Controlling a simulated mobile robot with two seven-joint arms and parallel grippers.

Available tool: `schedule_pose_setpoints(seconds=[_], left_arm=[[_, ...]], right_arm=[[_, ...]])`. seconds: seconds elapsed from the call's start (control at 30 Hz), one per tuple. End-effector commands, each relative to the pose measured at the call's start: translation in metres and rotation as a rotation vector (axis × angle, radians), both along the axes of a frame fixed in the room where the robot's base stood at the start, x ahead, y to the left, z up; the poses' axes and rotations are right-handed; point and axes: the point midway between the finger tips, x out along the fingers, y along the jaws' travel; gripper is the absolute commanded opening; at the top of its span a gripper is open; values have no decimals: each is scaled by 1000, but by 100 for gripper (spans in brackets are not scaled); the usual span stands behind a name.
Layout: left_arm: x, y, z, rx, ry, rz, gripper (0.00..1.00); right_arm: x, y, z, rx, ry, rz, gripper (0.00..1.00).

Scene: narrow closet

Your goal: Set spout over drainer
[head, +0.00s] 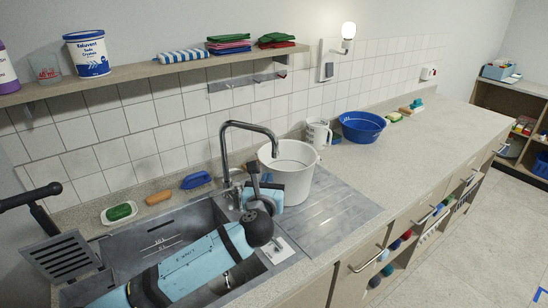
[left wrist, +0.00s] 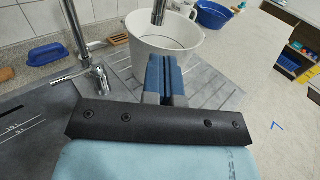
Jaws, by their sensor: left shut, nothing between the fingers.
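The grey metal tap stands behind the sink, and its arched spout (head: 250,126) reaches right, its end over the white bucket (head: 298,152). The bucket stands on the ribbed drainer (head: 322,212), right of the basin. In the left wrist view the spout's end (left wrist: 159,11) hangs before and above the bucket (left wrist: 180,45), and the drainer (left wrist: 215,95) shows around it. My left gripper (head: 268,190) is beside the tap, in front of the bucket; its blue fingers (left wrist: 163,78) are shut and empty, below the spout's end. My right gripper is not in view.
The sink basin (head: 145,240) lies under my left arm. A blue brush (head: 196,180), a sponge (head: 119,212) on a dish and a white jug (head: 318,133) stand along the back. A blue bowl (head: 362,126) is farther right. The counter beyond is mostly clear.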

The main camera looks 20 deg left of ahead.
Motion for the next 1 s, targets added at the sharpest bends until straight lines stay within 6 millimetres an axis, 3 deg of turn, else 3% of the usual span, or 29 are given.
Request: schedule_pose_setpoints(seconds=[0.3, 0.5, 0.7, 1.0], left_arm=[[68, 11, 2, -5, 0, 1, 0], [101, 16, 1, -6, 2, -1, 0], [117, 19, 0, -5, 1, -1, 0], [119, 19, 0, -6, 1, -2, 0]], right_arm=[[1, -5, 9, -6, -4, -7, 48], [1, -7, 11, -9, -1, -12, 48], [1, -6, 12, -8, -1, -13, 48], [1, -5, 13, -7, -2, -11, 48]])
